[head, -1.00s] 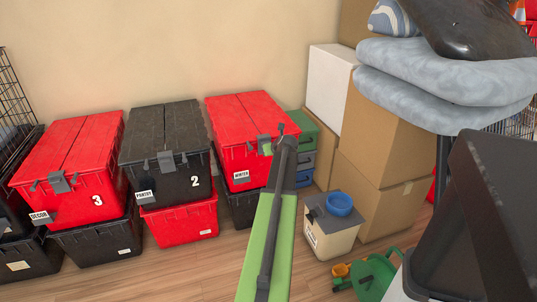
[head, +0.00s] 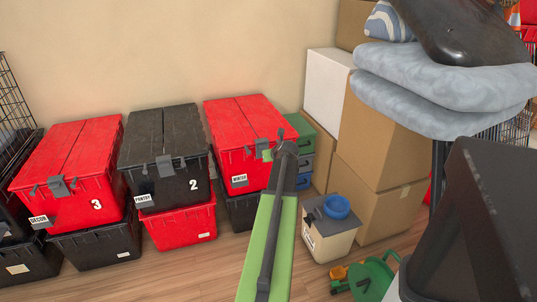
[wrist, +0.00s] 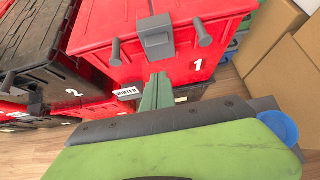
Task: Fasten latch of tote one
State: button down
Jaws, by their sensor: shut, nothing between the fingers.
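Tote one (head: 243,119) is a red lidded tote with a WINTER label, on top of a black tote in the head view. The wrist view shows its red front (wrist: 185,62) with a white 1. Its grey latch (wrist: 156,36) is at the front lid edge, between two grey pegs; I cannot tell if it is fastened. In the head view my arm partly hides the latch (head: 262,144). My gripper (wrist: 155,92), with green fingers, is shut and empty, below the latch in front of the tote. In the head view its tip (head: 266,155) is mostly hidden by my arm.
Black tote 2 (head: 165,135) and red tote 3 (head: 66,165) stand to the left on other totes. A beige bin with a blue bowl (head: 336,206) stands right of my arm. Cardboard boxes (head: 375,140) are stacked behind it. Floor (head: 190,270) is clear in front.

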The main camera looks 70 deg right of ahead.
notch_tip(320, 180, up, 10)
jog(key=w+d+p, duration=0.1)
jog(key=d+p, duration=0.1)
jog(key=p, duration=0.7)
jog(key=shift+w+f, duration=0.2)
jog(key=shift+f, duration=0.05)
jog(key=shift+d, duration=0.1)
